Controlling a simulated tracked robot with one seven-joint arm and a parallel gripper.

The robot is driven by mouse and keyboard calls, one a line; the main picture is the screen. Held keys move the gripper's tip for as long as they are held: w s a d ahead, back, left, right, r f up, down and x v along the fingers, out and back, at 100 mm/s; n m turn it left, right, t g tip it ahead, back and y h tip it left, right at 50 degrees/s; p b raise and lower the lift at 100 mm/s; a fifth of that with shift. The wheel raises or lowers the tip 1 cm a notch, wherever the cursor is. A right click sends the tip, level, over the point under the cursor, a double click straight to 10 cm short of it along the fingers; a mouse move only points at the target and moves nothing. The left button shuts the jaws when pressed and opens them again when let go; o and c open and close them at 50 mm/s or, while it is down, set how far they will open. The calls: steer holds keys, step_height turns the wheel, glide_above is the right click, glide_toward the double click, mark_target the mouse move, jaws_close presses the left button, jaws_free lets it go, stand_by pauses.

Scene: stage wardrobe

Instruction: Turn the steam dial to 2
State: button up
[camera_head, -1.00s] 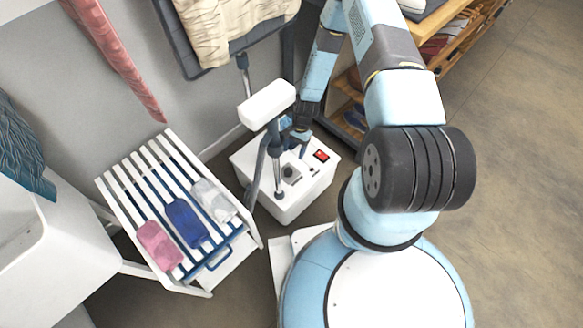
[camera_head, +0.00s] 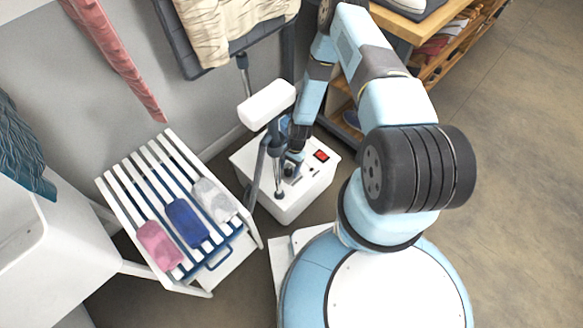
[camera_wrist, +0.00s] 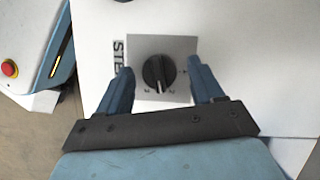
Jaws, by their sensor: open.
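The steam dial (camera_wrist: 159,72) is a round black knob on a grey square plate, marked beside it with partly hidden lettering that begins "STE". Its white pointer line runs toward the lower edge of the wrist view. The dial sits on top of the white steamer box (camera_head: 312,196). My gripper (camera_wrist: 160,82) is open, with one blue finger on either side of the dial and visible gaps between fingers and knob. In the head view my gripper (camera_head: 291,170) is low over the box top and hides most of the dial.
A red switch (camera_head: 321,156) is on the box top, right of the dial. The steamer's upright pole and white head (camera_head: 267,104) stand close left of my gripper. A slatted white rack (camera_head: 142,187) with pink, blue and grey cloths stands at left.

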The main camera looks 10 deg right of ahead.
steer(key=c, duration=1)
steer(key=shift+w+a+n+g+h, duration=0.15)
steer(key=shift+n+h, duration=0.15)
steer(key=shift+n, duration=0.6)
steer(key=shift+n+g+h, duration=0.15)
steer(key=shift+n+h, duration=0.15)
steer(key=shift+n, duration=0.6)
steer(key=shift+c, duration=0.2)
steer(key=o, duration=1)
steer(key=shift+o, duration=0.2)
steer(key=shift+r, duration=0.1)
steer(key=v, duration=1.3)
steer(key=shift+r, duration=0.25)
